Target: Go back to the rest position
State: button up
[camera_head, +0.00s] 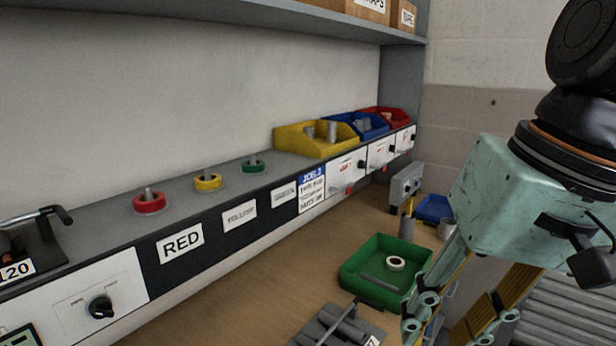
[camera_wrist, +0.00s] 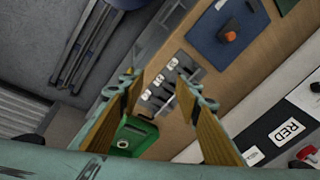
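My gripper (camera_wrist: 168,85) is open, with its two fingers spread apart and nothing between them in the wrist view. In the head view my gripper's teal body is at the right, above the front of the bench, and its fingers point down past the lower edge. The fingertips are partly cut off there. The wooden bench top (camera_head: 262,308) lies below it, apart from the fingers.
A green tray (camera_head: 352,283) holding a white ring stands near my fingers. A grey slotted block (camera_head: 340,328) is in front. Red (camera_head: 149,203), yellow (camera_head: 208,181) and green (camera_head: 253,163) rings sit on a ledge. Coloured bins (camera_head: 300,140) stand behind, under a shelf (camera_head: 260,14).

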jog(key=s+d+n+t+h, duration=0.1)
jog(key=s+d+h, duration=0.1)
jog(key=s+d, duration=0.2)
jog(key=shift+s+d+f+t, duration=0.3)
jog(key=shift+s+d+f, duration=0.1)
jog(key=shift+s, duration=0.3)
jog(key=shift+d, duration=0.1)
